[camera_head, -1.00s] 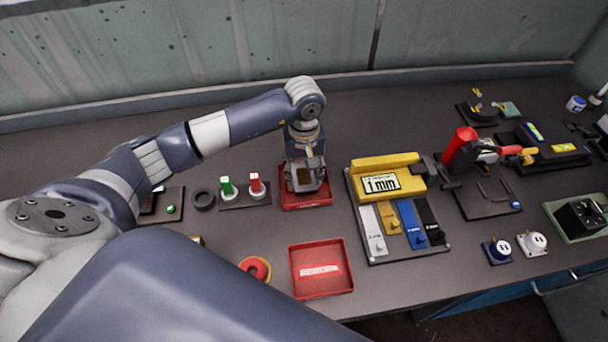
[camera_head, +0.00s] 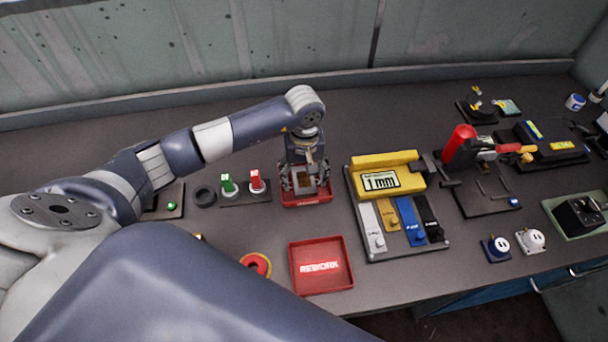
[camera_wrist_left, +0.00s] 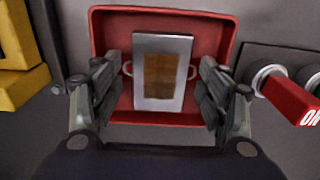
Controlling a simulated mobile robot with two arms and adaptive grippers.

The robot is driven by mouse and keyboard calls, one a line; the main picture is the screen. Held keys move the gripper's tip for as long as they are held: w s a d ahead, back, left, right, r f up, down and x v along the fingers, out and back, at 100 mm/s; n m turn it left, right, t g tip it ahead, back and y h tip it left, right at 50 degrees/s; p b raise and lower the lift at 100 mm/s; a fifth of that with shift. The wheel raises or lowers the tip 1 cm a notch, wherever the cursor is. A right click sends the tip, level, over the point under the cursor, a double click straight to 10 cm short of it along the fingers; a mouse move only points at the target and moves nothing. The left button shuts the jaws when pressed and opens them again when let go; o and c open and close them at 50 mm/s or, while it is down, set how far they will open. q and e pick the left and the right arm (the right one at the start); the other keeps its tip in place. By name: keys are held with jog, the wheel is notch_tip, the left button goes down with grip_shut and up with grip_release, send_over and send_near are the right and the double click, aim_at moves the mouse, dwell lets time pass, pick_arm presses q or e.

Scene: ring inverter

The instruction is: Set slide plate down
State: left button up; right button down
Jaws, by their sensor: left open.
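The slide plate (camera_wrist_left: 162,72) is a pale metal rectangle with a brown window and a small loop on each side. It lies in a red tray (camera_wrist_left: 215,27), which also shows in the head view (camera_head: 318,199). My left gripper (camera_wrist_left: 163,88) is open, with one finger on each side of the plate and a gap to it on both sides. In the head view my left gripper (camera_head: 304,180) is over the red tray and hides part of it. My right gripper is not in view.
A board with a yellow device (camera_head: 387,163) and coloured tabs stands to the right. Green and red switches (camera_head: 257,182) stand close on the left. A red REWORK tray (camera_head: 321,266) and a red button (camera_head: 257,264) lie in front. Bare table lies behind.

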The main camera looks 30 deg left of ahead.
aim_at(304, 179)
pick_arm(q)
jog(key=shift+r, duration=0.25)
notch_tip(304, 179, up, 12)
jog(key=b, duration=0.3)
jog(key=shift+b, duration=0.4)
jog(key=shift+f, duration=0.15)
